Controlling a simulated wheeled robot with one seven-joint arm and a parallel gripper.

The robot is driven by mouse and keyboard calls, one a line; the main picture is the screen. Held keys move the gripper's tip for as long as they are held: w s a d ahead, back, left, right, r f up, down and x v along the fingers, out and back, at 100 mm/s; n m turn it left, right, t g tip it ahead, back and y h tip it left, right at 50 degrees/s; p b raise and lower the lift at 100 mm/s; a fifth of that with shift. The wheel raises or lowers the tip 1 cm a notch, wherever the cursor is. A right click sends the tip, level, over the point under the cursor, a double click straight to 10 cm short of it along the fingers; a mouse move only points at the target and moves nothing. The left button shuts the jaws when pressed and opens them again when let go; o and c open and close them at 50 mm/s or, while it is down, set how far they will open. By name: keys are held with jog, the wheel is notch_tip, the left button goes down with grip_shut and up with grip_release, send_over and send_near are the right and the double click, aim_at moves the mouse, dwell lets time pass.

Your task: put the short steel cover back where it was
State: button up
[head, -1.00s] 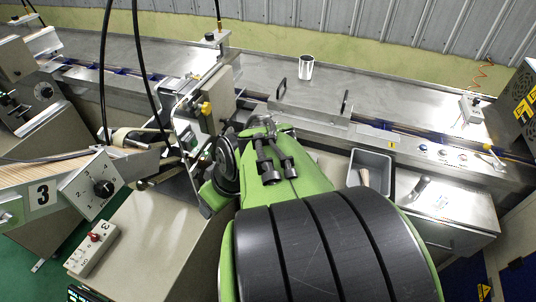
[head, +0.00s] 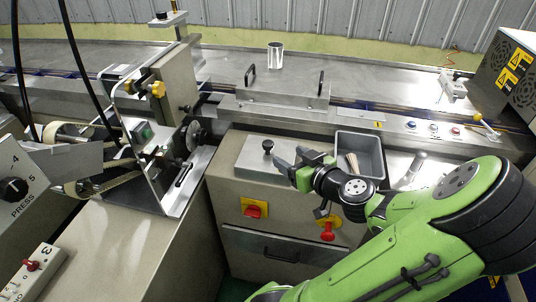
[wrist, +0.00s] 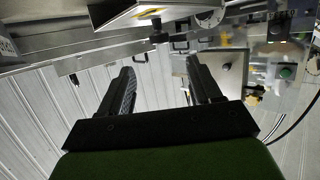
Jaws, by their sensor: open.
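A steel cover with two upright black handles (head: 290,101) sits across the conveyor channel in the head view. A flat steel plate with a black knob (head: 258,160) rests on top of the cabinet; I cannot tell from the frames which is the short cover. My gripper (head: 285,163) is open and empty, just right of the plate's knob, its fingers pointing left. In the wrist view, which looks upside down, the open fingers (wrist: 160,80) have nothing between them.
A grey bin (head: 371,148) with sticks stands right of my gripper. A steel cup (head: 275,56) stands on the table behind. The upright guard and wheel assembly (head: 150,120) is at left. A yellow-backed red switch (head: 253,211) is on the cabinet front.

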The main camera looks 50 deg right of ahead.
aim_at(269, 143)
jog(key=b+x, duration=0.1)
jog(key=x, duration=0.6)
jog(key=shift+w+f, duration=0.2)
jog(key=shift+w, duration=0.2)
jog(key=x, duration=0.6)
jog(key=shift+d+r+b, duration=0.1)
jog(key=shift+d+b, duration=0.05)
jog(key=shift+b, duration=0.2)
jog(key=shift+s+r, duration=0.1)
grip_shut()
